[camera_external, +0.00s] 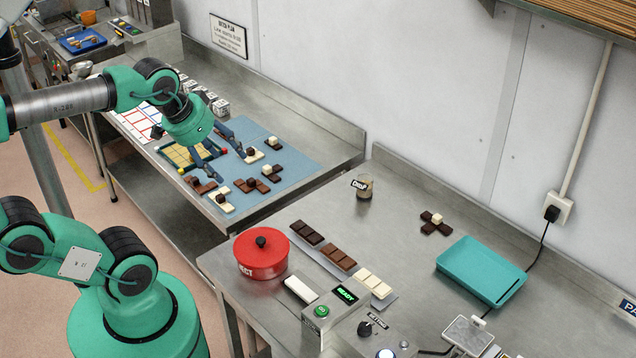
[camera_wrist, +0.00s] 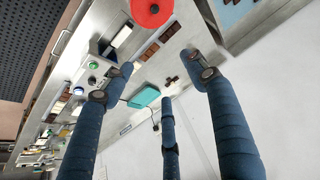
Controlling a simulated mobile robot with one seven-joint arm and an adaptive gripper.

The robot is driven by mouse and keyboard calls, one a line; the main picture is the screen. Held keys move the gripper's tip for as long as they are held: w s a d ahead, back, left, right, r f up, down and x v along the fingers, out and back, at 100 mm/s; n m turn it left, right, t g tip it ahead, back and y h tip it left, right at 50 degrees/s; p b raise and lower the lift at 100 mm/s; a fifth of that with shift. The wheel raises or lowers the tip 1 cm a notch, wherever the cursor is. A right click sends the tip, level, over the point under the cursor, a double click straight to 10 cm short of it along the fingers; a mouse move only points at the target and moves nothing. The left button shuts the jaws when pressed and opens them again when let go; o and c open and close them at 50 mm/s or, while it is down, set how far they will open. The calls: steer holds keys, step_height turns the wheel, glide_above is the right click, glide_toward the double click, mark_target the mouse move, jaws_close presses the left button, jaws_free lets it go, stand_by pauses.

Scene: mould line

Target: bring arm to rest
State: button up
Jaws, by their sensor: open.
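My green arm (camera_external: 150,85) reaches in from the left in the external view. My gripper (camera_external: 226,160) hangs over the far bench, above the blue mat (camera_external: 295,168), with its dark blue fingers spread and nothing between them. Brown and cream chocolate pieces (camera_external: 268,172) lie on the mat close to the fingers; whether any finger touches one I cannot tell. In the wrist view the open gripper (camera_wrist: 157,70) shows its blue fingers wide apart, with the near bench beyond them.
A wall (camera_external: 420,100) runs behind both benches. Bare steel lies around the cup.

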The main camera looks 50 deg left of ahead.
steer(key=shift+s+d, duration=0.15)
steer(key=shift+s, duration=0.05)
step_height(320, 180, down, 6)
steer(key=b, duration=0.5)
steer(key=shift+r+b, duration=0.15)
steer(key=shift+b, duration=0.15)
